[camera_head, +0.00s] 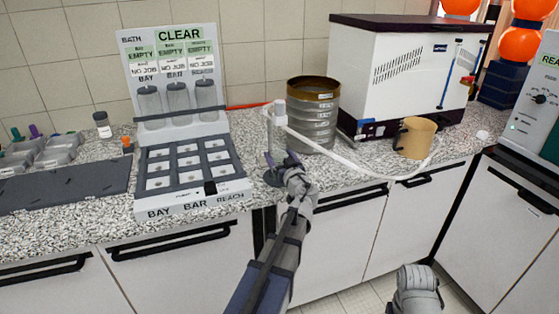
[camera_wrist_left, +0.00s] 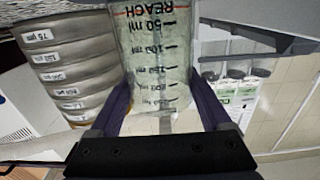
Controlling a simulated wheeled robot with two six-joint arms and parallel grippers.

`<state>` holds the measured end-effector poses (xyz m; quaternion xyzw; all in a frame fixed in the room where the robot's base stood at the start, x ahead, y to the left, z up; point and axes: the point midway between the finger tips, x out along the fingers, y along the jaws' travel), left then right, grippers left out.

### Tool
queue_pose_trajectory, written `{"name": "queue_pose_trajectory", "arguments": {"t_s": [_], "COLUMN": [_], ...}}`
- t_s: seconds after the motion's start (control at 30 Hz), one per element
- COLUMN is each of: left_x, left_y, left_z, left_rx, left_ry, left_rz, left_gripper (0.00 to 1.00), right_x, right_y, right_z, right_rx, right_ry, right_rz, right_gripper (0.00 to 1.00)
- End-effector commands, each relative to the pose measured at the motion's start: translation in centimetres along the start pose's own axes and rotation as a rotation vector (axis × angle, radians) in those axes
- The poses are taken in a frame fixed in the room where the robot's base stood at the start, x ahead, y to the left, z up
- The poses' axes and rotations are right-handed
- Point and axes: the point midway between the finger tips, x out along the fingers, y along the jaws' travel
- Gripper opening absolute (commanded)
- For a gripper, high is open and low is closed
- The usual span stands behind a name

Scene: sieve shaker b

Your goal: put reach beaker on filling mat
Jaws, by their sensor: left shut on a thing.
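Whether the beaker touches the counter is unclear. A dark grey mat (camera_head: 60,188) lies at the left; I cannot tell if it is the filling mat. My right gripper's fingers are not visible.
The sieve stack (camera_head: 314,115) stands just behind the gripper. A white hose (camera_head: 350,168) runs right past a tan mug (camera_head: 414,138). The BAY BAR REACH stand (camera_head: 190,200) is between the gripper and the grey mat. A white machine (camera_head: 410,75) stands behind.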

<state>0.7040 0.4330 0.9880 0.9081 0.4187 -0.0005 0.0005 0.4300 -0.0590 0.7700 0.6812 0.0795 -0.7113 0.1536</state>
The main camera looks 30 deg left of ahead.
Motion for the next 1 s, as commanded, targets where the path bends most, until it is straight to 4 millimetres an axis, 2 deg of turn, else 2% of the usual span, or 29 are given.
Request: {"name": "queue_pose_trajectory", "arguments": {"t_s": [0.27,0.3,0.4,0.43,0.77,1.0], "left_x": [0.0,0.0,0.0,0.0,0.0,-4.8], "left_y": [0.0,0.0,0.0,0.0,0.0,-0.2], "left_z": [0.4,0.2,0.2,0.2,-0.5,-0.1], "left_rx": [0.000,0.000,0.000,0.000,0.000,0.000], "left_ry": [0.000,0.000,0.000,0.000,0.000,0.000], "left_rz": [0.000,0.000,0.000,0.000,0.000,0.003], "left_gripper": [0.12,0.86,0.97,1.00,1.00,1.00], "right_x": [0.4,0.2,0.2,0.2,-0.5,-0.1], "right_y": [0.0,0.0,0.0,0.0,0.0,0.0], "right_z": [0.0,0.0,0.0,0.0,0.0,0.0], "right_rx": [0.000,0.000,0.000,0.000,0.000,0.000], "right_ry": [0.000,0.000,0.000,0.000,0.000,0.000], "right_rz": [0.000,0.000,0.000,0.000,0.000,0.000], "right_gripper": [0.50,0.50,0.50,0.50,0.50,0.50]}}
